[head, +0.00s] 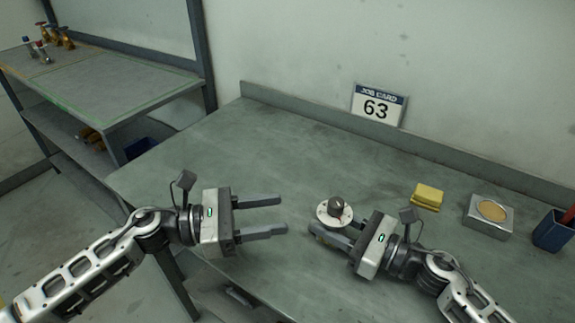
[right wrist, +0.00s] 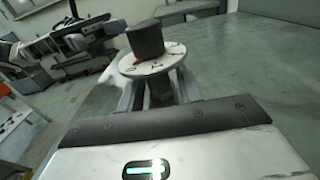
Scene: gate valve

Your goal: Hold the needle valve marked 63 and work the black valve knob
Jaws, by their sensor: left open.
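The needle valve (head: 322,213) has a round white dial plate with a black knob (head: 337,205) on top. In the right wrist view the knob (right wrist: 146,40) stands upright above the dial (right wrist: 153,60), and the dark valve body (right wrist: 160,92) sits below it between my right fingers. My right gripper (head: 335,232) is around the body under the dial; whether its fingers press on it is unclear, as the dial hides part of them. My left gripper (head: 285,215) is open and empty, left of the valve, its fingers pointing towards it. A job card (head: 377,105) reading 63 leans at the wall.
A yellow sponge (head: 427,196), a metal box with a round tan top (head: 489,213) and a blue cup (head: 553,231) stand right on the bench (head: 260,150). A shelf unit (head: 110,85) at far left bears several other valves (head: 45,40). The bench's middle is clear.

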